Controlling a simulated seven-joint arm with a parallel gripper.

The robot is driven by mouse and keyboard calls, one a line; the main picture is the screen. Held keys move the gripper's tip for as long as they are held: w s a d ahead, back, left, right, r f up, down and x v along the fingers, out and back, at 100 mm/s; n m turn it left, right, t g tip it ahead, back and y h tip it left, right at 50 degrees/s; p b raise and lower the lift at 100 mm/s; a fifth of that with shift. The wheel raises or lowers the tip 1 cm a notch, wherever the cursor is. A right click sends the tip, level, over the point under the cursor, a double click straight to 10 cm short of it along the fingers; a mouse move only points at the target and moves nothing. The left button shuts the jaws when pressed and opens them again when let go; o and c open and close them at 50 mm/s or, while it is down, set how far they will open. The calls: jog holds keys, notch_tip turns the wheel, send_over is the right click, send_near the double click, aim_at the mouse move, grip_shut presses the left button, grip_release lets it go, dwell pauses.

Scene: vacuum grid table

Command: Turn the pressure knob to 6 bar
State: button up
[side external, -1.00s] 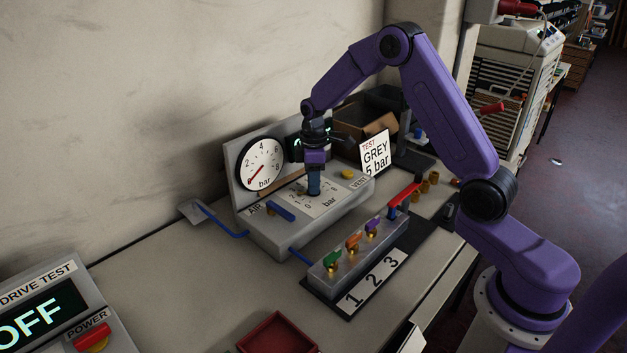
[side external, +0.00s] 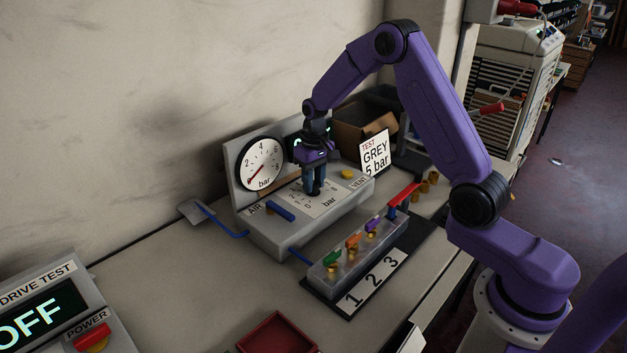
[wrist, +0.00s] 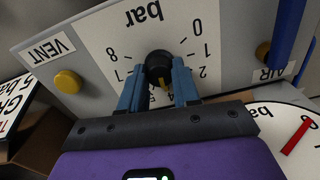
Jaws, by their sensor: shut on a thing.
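The black pressure knob (wrist: 157,62) sits on a white dial plate (side external: 325,203) on the grey air unit. My gripper (side external: 314,190) points down and is shut on the knob; its two blue fingers (wrist: 159,74) are on either side of it. In the wrist view the dial is upside down, with 0 at upper right, 2 at right and 8 at left.
A blue AIR lever (side external: 280,211) and a yellow VENT button (side external: 348,174) flank the dial. A valve block (side external: 345,262) with coloured handles stands in front. A sign reading "TEST GREY 5 bar" (side external: 375,153) stands behind right. A red tray (side external: 277,335) lies at the front.

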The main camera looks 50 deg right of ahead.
aim_at(315, 184)
jog(key=m, duration=0.5)
jog(key=shift+r+m, duration=0.1)
jog(key=shift+m, duration=0.3)
jog(key=m, duration=0.5)
jog(key=shift+m, duration=0.3)
jog(key=o, duration=1.1)
jog(key=shift+c, duration=0.2)
notch_tip(315, 184, up, 17)
jog(key=shift+s+r, duration=0.2)
jog(key=shift+s, duration=0.05)
